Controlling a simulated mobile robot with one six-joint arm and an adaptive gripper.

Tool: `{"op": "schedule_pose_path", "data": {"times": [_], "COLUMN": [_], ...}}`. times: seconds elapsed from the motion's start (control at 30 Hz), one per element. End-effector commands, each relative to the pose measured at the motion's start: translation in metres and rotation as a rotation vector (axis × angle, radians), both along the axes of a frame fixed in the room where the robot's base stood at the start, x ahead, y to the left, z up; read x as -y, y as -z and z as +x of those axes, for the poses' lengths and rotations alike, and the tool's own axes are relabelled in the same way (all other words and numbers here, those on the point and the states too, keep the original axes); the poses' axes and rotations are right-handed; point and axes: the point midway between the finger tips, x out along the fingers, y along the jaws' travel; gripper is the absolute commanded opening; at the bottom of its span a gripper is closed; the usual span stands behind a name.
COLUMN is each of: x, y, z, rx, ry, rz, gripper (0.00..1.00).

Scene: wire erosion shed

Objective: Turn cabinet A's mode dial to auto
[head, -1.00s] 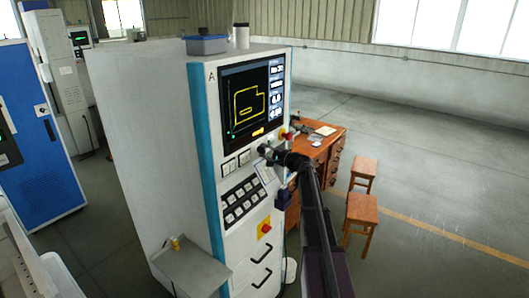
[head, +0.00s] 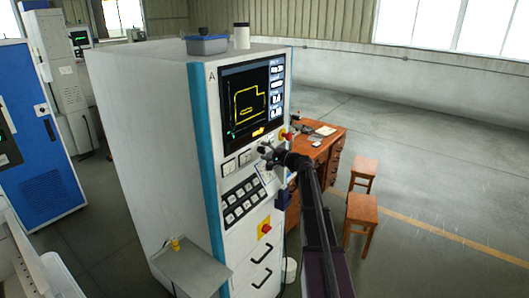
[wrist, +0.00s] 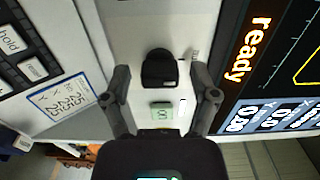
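Cabinet A (head: 150,130) is the tall white cabinet with a blue-green edge strip and the letter A at its top. A black knob, which looks like the mode dial (wrist: 160,68), sits on its white panel in the wrist view. Small labels beside it are too blurred to read, and I cannot tell its setting. My gripper (wrist: 161,78) is open, with one finger on each side of the dial and a gap on both sides. In the head view my gripper (head: 270,152) is at the cabinet front below the screen and hides the dial.
The screen (head: 252,105) is close beside my gripper; it reads "ready" in the wrist view. Push buttons (head: 242,200) and a red emergency knob (head: 265,228) are lower on the panel. A wooden desk (head: 322,150) and two stools (head: 359,215) stand right, behind my arm.

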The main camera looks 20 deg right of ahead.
Motion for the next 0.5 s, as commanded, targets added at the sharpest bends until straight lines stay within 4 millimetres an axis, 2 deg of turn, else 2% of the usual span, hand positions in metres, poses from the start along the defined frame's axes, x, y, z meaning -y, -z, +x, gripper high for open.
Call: {"op": "schedule_pose_path", "data": {"times": [0.5], "x": [0.0030], "y": [0.0002], "z": [-0.0067], "rx": [-0.001], "ry": [0.000], "rz": [0.000], "gripper": [0.80]}}
